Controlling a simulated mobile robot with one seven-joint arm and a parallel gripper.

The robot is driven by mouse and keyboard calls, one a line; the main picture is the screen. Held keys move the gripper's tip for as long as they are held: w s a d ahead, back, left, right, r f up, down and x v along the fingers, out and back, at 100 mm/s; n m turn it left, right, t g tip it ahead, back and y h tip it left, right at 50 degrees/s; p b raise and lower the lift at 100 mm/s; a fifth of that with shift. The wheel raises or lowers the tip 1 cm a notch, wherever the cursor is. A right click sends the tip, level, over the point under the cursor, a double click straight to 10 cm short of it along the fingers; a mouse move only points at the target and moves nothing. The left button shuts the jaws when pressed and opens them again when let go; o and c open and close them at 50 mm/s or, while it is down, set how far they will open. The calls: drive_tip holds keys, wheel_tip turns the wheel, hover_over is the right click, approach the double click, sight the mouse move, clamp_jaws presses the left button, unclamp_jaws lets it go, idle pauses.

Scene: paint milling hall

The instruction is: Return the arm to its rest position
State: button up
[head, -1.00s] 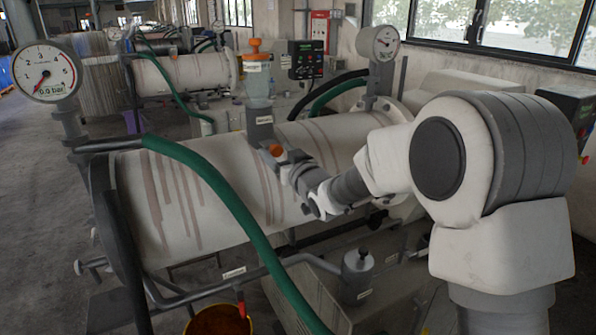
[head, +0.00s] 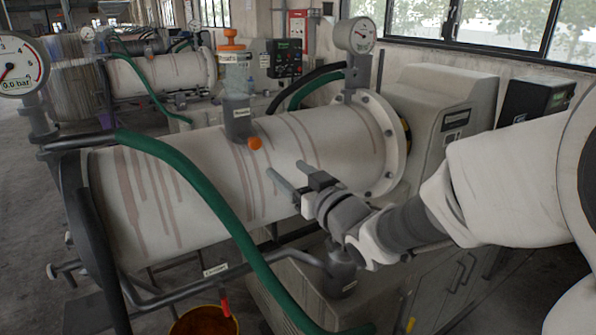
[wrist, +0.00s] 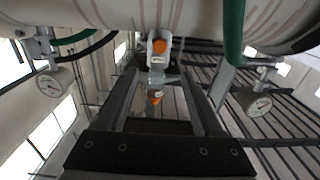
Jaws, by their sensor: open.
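My gripper (head: 286,169) is open and empty, in front of the white mill drum (head: 185,195) with its reddish-brown drips. Its two dark fingers point up and left. In the wrist view the gripper (wrist: 160,82) shows both fingers spread apart, with nothing held between them. My arm reaches in from the right edge of the head view, bent low beside the drum. An orange knob (head: 255,143) on the drum's fitting lies up and left of the fingers, clear of them. It also shows in the wrist view (wrist: 159,46).
A clear sight vessel with an orange cap (head: 231,38) stands on the drum. Pressure gauges (head: 20,65) (head: 360,36) rise at both ends. A green hose (head: 215,205) crosses the front. A bucket (head: 204,322) sits below. A grey cabinet (head: 440,100) stands behind right.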

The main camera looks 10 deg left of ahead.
drive_tip(key=shift+d, duration=0.1)
drive_tip(key=s+d+f+m+g+h, duration=0.1)
drive_tip(key=s+d+m+h, duration=0.15)
drive_tip(key=d+h, duration=0.4)
drive_tip(key=s+d+m+g+h, duration=0.1)
drive_tip(key=s+d+m+h, duration=0.2)
drive_tip(key=d, duration=0.7)
drive_tip(key=s+d+f+g, duration=0.1)
drive_tip(key=s+g, duration=0.1)
drive_tip(key=s, duration=0.4)
drive_tip(key=s+d+f+m+g+h, duration=0.1)
drive_tip(key=s+d+f+g, duration=0.1)
drive_tip(key=s, duration=0.5)
drive_tip(key=s+d+f+m+g, duration=0.1)
drive_tip(key=s+g, duration=0.1)
drive_tip(key=s, duration=0.5)
drive_tip(key=shift+d+f+g, duration=0.25)
drive_tip(key=shift+f+g, duration=0.05)
drive_tip(key=shift+g, duration=0.1)
